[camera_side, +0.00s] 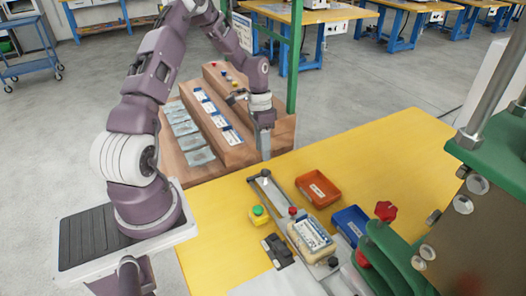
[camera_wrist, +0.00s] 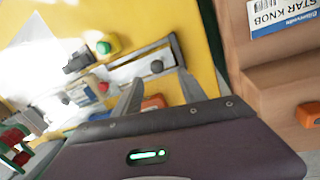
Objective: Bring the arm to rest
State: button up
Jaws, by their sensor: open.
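My gripper (camera_side: 264,150) points down near the left back edge of the yellow table (camera_side: 395,165), beside the wooden stepped rack. In the wrist view my gripper (camera_wrist: 160,92) shows two grey fingers spread apart with nothing between them. The arm is bent, reaching over from its base at the left. The fixture (camera_side: 265,185) with a grey plate and dark knob lies below and in front of the gripper, apart from it in the side view.
An orange bin (camera_side: 318,189) and a blue bin (camera_side: 350,224) stand on the table. A beige device (camera_side: 310,236) and a green button on a yellow box (camera_side: 259,214) are near the front. A green press (camera_side: 480,180) stands right. The wooden rack (camera_side: 225,140) is close behind the gripper.

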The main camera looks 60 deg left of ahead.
jog(key=s+d+r+t+y, duration=0.1)
jog(key=d+r+y, duration=0.1)
jog(key=d+r, duration=0.5)
jog(key=s+d+r+y, duration=0.1)
jog(key=s+d+r, duration=0.15)
jog(key=r, duration=0.85)
jog(key=s+d+r+n+t, duration=0.1)
jog(key=s+d+r+t, duration=0.1)
jog(key=s+d+r, duration=0.2)
jog(key=s+d+r+n+t, duration=0.1)
jog(key=s+d+r+t, duration=0.2)
jog(key=s+d+r, duration=0.2)
jog(key=s+d, duration=0.3)
jog(key=s, duration=0.4)
jog(key=shift+s+d+h, duration=0.15)
jog(key=shift+d+h, duration=0.1)
jog(key=shift+h, duration=0.15)
